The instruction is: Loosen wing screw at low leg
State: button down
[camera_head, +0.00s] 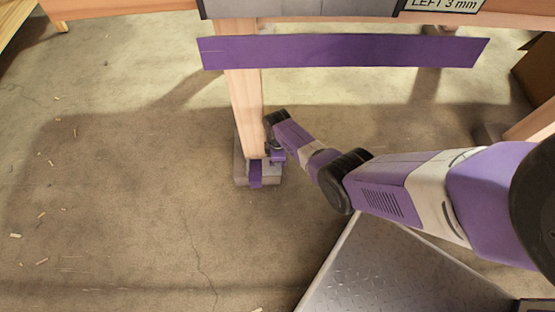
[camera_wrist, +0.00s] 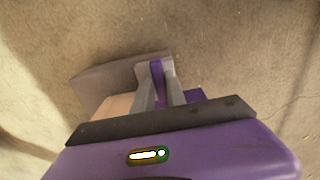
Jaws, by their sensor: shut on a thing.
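The low leg (camera_head: 247,105) is a pale wooden post, standing in a grey foot block (camera_head: 240,170) on the floor. Purple parts show at the front and right of the foot. My gripper (camera_head: 277,158) reaches in from the right, low beside the leg. In the wrist view its two grey fingers (camera_wrist: 160,88) are shut on a narrow purple piece, which I take as the wing screw (camera_wrist: 156,69). The foot block (camera_wrist: 105,76) and the wooden leg (camera_wrist: 112,105) lie left of the fingers there. The screw's thread is hidden.
The concrete floor (camera_head: 130,220) left of the leg is open, with small wood chips. Another wooden piece (camera_head: 533,122) stands at the right.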

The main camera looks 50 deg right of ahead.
jog(key=c, duration=1.4)
grip_release()
jog(key=shift+o, duration=0.2)
notch_tip(320, 180, up, 8)
jog(key=p, duration=0.5)
jog(key=shift+f, duration=0.1)
jog(key=shift+s+f, duration=0.1)
